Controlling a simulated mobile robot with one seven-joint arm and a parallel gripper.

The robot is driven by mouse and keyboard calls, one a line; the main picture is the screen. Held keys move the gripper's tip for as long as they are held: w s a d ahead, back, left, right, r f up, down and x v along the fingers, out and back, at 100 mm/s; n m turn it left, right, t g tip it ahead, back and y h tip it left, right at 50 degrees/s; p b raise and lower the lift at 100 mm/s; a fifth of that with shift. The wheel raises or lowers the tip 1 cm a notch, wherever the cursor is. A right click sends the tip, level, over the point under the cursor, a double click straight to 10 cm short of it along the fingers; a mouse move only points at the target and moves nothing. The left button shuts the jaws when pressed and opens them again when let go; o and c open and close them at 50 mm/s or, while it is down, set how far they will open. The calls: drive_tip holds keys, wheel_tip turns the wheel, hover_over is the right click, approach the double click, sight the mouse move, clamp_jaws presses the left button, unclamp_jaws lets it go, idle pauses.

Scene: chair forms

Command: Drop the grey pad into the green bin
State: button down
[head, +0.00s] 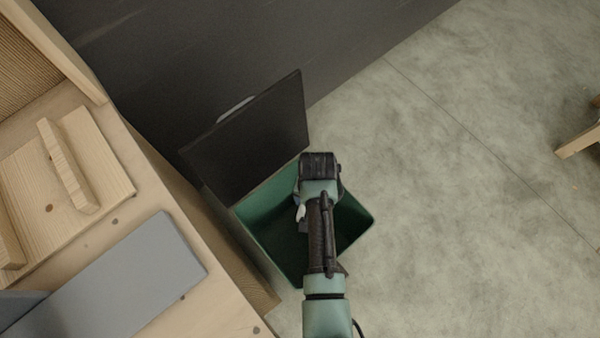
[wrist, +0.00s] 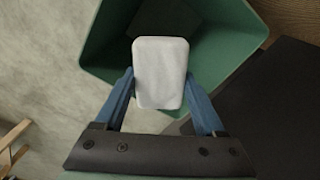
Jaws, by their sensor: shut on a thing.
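The grey pad (wrist: 161,70), a pale rounded block, is between the two blue fingers of my gripper (wrist: 160,84) in the wrist view. My gripper is shut on it. The green bin (wrist: 105,50) lies behind the pad there, and its opening surrounds most of the pad. In the head view the green bin (head: 358,218) stands on the floor with its dark lid (head: 255,135) raised. My arm is over the bin and hides part of the opening.
A wooden bench (head: 235,300) stands close at the left of the bin, with a grey-blue board (head: 130,280) and wooden pieces (head: 68,165) on it. A dark wall (head: 350,40) is behind the lid. The floor (head: 470,200) at right is mostly clear.

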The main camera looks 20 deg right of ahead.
wheel_tip(320, 180, down, 6)
drive_tip(key=b, duration=0.6)
unclamp_jaws()
wheel_tip(320, 180, up, 13)
drive_tip(key=p, duration=0.3)
drive_tip(key=shift+p, duration=0.4)
